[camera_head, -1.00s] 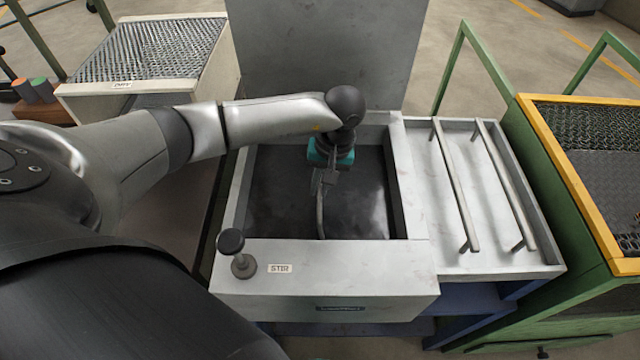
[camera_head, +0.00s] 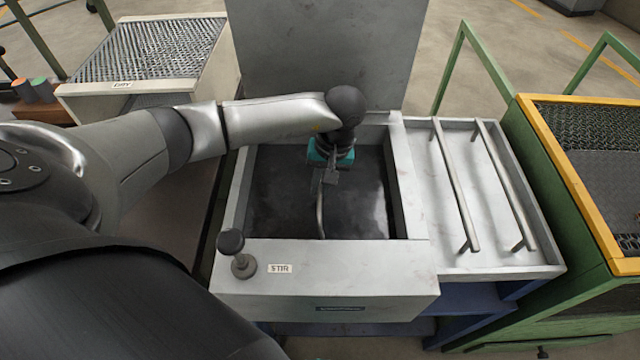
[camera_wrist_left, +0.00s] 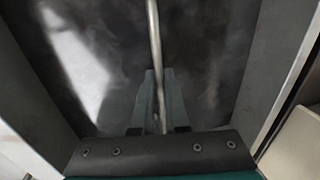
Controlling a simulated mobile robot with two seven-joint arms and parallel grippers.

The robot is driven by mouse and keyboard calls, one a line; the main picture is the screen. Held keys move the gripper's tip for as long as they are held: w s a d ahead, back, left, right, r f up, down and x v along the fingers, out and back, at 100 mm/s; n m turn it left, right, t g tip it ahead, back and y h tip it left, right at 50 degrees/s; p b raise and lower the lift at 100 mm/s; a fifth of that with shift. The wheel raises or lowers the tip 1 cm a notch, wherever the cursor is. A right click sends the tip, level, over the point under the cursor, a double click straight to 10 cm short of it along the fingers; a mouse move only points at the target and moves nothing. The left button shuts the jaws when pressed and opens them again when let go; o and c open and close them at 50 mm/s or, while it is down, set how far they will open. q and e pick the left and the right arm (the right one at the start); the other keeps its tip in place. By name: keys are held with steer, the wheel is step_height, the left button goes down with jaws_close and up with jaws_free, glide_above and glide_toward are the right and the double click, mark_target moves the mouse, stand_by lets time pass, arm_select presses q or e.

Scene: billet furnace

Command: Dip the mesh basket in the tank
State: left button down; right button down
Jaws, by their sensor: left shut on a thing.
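The tank (camera_head: 234,200) is a grey open-topped box holding dark liquid (camera_head: 360,195). My left gripper (camera_head: 327,177) is over the tank opening, pointing down. It is shut on a thin metal bar, which appears to be the handle of the mesh basket (camera_head: 320,212). In the left wrist view the bar (camera_wrist_left: 154,45) runs up between the fingers of my left gripper (camera_wrist_left: 160,120). The basket's mesh body does not show; the dark liquid hides whatever is below the bar. My right gripper is not in view.
A drain tray with two rails (camera_head: 456,190) adjoins the tank's right side. A raised grey lid (camera_head: 310,50) stands behind. A stir knob (camera_head: 231,243) sticks up at the front left. A mesh-topped dry stand (camera_head: 150,50) is left, a yellow-edged green bin (camera_head: 560,150) right.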

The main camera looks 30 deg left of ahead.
arm_select(q)
steer(key=shift+w+r, duration=0.1)
steer(key=shift+r, duration=0.05)
step_height(320, 180, up, 24)
steer(key=p, duration=1.6)
stand_by(0.6)
steer(key=shift+f, duration=0.2)
